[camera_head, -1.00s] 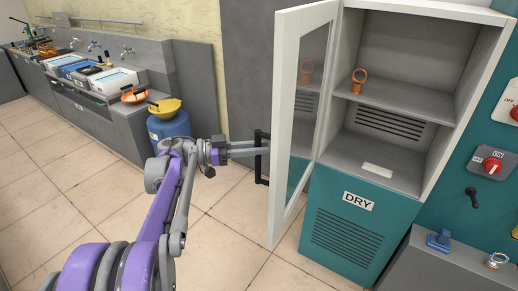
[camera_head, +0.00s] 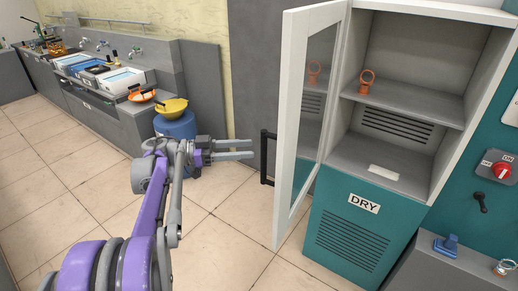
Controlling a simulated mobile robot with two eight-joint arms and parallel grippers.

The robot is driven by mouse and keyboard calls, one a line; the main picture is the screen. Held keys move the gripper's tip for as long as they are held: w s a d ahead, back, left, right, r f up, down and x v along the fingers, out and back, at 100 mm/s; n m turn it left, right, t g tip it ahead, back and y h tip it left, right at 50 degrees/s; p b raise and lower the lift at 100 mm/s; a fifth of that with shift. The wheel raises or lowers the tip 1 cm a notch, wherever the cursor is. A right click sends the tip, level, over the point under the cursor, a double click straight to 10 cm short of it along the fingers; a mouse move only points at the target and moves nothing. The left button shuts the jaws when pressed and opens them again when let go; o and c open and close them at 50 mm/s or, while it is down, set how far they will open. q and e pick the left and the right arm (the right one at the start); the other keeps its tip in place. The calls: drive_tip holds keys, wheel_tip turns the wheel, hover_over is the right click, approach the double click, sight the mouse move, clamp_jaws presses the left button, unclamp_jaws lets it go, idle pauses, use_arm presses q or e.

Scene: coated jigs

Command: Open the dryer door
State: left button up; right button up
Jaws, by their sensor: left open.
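The dryer (camera_head: 361,235) is a teal cabinet with a white-framed upper chamber and a DRY label. Its glass door (camera_head: 290,130) stands swung open to the left, showing the shelf inside. A black bar handle (camera_head: 264,158) is on the door's outer side. My left gripper (camera_head: 252,148) is open, its two grey fingers pointing right, with the tips just left of the handle and apart from it. Nothing is between the fingers. My right gripper is not in view.
An orange ring-topped jig (camera_head: 366,82) stands on the dryer shelf (camera_head: 405,103). A sink counter runs along the back left. The tiled floor left of the door is clear.

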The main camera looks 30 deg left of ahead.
use_arm(q)
drive_tip(key=v, duration=0.5)
idle(0.6)
